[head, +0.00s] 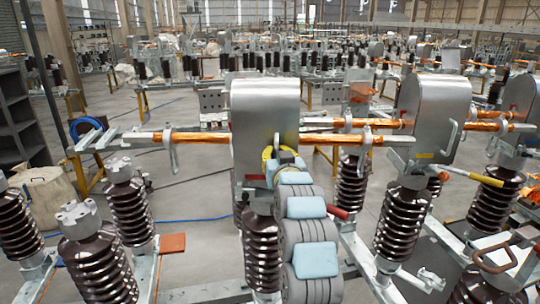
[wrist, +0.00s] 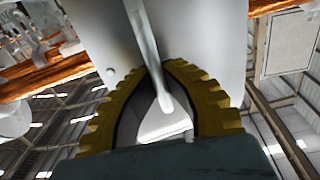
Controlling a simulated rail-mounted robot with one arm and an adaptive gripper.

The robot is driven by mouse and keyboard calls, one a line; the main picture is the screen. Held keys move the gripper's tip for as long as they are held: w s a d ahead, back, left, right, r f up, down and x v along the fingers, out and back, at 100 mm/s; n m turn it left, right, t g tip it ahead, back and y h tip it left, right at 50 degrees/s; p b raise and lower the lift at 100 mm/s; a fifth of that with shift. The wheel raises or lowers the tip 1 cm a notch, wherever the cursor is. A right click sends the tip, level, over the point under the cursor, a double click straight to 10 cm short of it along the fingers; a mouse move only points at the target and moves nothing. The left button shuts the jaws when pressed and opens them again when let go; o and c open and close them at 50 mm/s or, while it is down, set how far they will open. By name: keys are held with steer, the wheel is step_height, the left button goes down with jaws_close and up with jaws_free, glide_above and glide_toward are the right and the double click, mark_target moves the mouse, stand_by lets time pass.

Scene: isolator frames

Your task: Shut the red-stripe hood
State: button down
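A silver arched hood (head: 265,115) stands in the middle of the head view, on a dark ribbed insulator with copper bars at its sides. My gripper (head: 283,158) is at the lower front of this hood, and my arm covers part of it. In the wrist view, the yellow toothed fingers of my gripper (wrist: 167,68) curve together around a slim grey metal handle (wrist: 145,45) in front of the pale hood surface (wrist: 205,35). The fingers appear closed on the handle. A second silver hood (head: 435,105) to the right carries a small reddish stripe (head: 424,154). No red stripe shows clearly on the middle hood.
A red-tipped lever (head: 338,212) sticks out just right of my arm. A yellow-tipped lever (head: 488,180) lies below the right hood. Ribbed insulators (head: 130,212) crowd both sides. Grey floor (head: 195,190) is open to the left behind them.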

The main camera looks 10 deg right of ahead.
steer(key=shift+a, duration=0.2)
steer(key=c, duration=1.1)
jaws_free()
steer(key=shift+a, duration=0.1)
steer(key=shift+s, duration=6)
steer(key=shift+a, duration=0.1)
